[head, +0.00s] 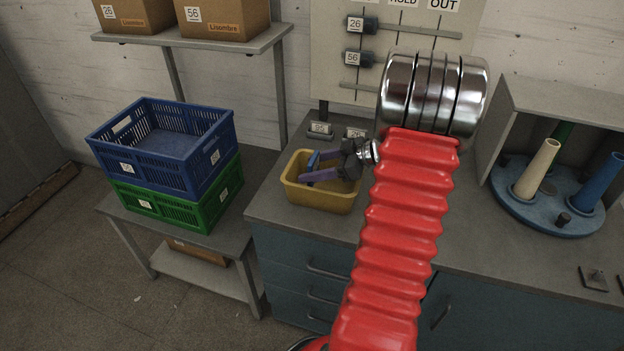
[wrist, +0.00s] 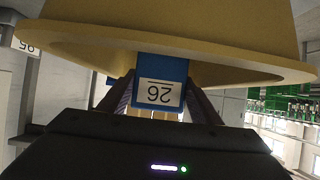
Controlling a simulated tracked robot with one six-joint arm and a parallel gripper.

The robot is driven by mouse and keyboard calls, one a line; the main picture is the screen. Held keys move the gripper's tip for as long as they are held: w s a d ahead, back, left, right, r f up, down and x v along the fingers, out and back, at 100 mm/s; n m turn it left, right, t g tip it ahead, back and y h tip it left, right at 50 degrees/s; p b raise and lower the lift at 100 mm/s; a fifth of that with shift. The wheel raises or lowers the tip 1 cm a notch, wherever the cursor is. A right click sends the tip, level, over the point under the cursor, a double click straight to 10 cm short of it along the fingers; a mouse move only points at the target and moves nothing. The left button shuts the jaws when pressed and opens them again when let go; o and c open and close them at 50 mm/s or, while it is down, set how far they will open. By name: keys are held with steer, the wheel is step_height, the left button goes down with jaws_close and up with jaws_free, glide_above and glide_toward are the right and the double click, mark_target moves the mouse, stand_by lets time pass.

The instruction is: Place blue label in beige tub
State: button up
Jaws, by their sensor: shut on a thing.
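The blue label (wrist: 161,68) shows between my fingers in the wrist view, its white patch reading 26 upside down. In the head view, a small blue piece of it (head: 313,160) shows at my fingertips. My gripper (head: 314,170) is shut on the label, over the opening of the beige tub (head: 318,199), which looks yellow here. The tub stands on the left end of the grey counter. In the wrist view its wide rim (wrist: 70,48) fills the top, with the label in front of it. Whether the label touches the tub cannot be told.
Two small numbered stands (head: 320,128) are just behind the tub. A blue crate (head: 160,150) sits on a green crate (head: 150,200) on a lower table at left. A blue turntable (head: 548,208) with cones stands at right. The counter's front left is clear.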

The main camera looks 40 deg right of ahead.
steer(key=shift+f, duration=1.85)
steer(key=o, duration=0.8)
steer(key=shift+f, duration=0.1)
steer(key=shift+c, duration=0.2)
steer(key=v, duration=1.2)
